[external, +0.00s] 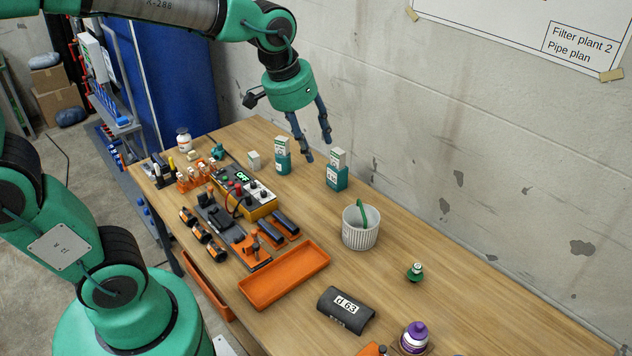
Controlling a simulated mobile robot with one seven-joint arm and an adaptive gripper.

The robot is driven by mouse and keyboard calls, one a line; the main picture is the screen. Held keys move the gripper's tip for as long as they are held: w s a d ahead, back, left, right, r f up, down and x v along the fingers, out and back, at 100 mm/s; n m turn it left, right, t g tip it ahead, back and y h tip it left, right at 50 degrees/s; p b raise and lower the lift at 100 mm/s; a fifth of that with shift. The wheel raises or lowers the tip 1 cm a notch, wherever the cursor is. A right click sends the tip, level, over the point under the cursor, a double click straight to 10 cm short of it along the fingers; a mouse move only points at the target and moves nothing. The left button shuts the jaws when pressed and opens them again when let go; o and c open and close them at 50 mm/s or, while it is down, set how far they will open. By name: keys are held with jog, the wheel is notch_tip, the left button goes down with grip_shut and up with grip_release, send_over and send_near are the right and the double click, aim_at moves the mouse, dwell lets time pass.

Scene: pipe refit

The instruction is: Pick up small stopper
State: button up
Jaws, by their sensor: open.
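A small green piece with a light band (416,271) stands on the right part of the workbench, clear of other items; it looks like the small stopper, but its details are too small to be sure. My gripper (318,150) is open and empty, fingers pointing down, over the back of the bench. It is well to the upper left of the green piece, near two teal-and-white boxes.
A white ribbed bucket (359,233) with a green handle stands between my gripper and the green piece. The teal boxes (337,171) (282,157) stand close by. An orange tray (285,288), a dark d 63 piece (346,310) and a purple-topped item (414,338) are nearer the front.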

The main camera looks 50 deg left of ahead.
jog(key=w+d+f, duration=0.4)
jog(key=w+f, duration=0.1)
jog(key=w, duration=0.3)
jog(key=n+g, duration=0.2)
jog(key=g, duration=0.2)
send_over(415, 274)
notch_tip(415, 274, down, 29)
jog(key=shift+w+r, duration=0.1)
jog(key=shift+r, duration=0.05)
jog(key=shift+f+b, duration=0.6)
jog(key=shift+f, duration=3.7)
jog(key=shift+a+f, duration=0.1)
jog(key=shift+f, duration=0.05)
jog(key=shift+w+f+b, duration=0.15)
jog(key=shift+f+b, duration=0.4)
jog(key=shift+f, duration=1.95)
